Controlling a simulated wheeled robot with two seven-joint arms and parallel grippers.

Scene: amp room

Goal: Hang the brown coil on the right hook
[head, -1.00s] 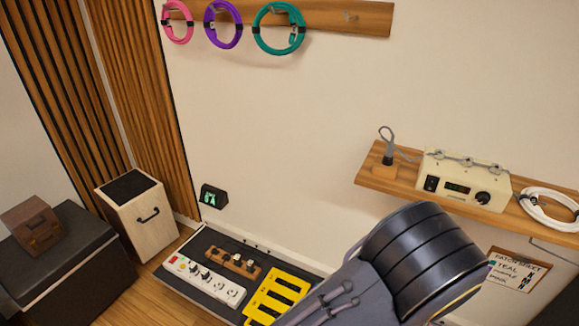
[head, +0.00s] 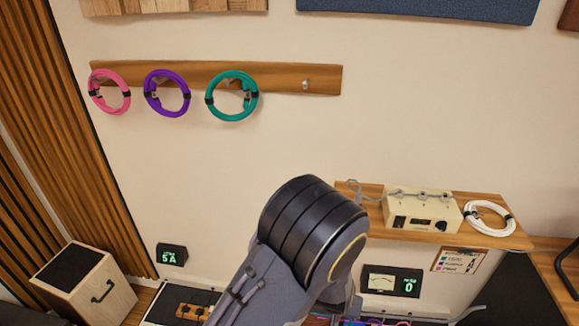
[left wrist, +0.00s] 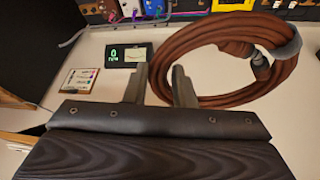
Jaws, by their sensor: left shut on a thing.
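The brown coil (left wrist: 232,62) shows in the left wrist view as a thick looped cable with a grey wrap at its upper right. My left gripper (left wrist: 162,76) is shut on the left side of the coil's loop. The coil is not visible in the head view. The right hook (head: 305,85) is a small bare peg at the right end of the wooden rail (head: 275,78) on the wall. My arm fills the lower middle of the head view and hides its own gripper. My right gripper is in neither view.
Pink (head: 109,91), purple (head: 166,93) and teal (head: 232,96) coils hang on the rail left of the bare hook. A wooden shelf (head: 370,222) at right holds a cream box (head: 422,208) and a white coil (head: 489,218). The wall between rail and shelf is clear.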

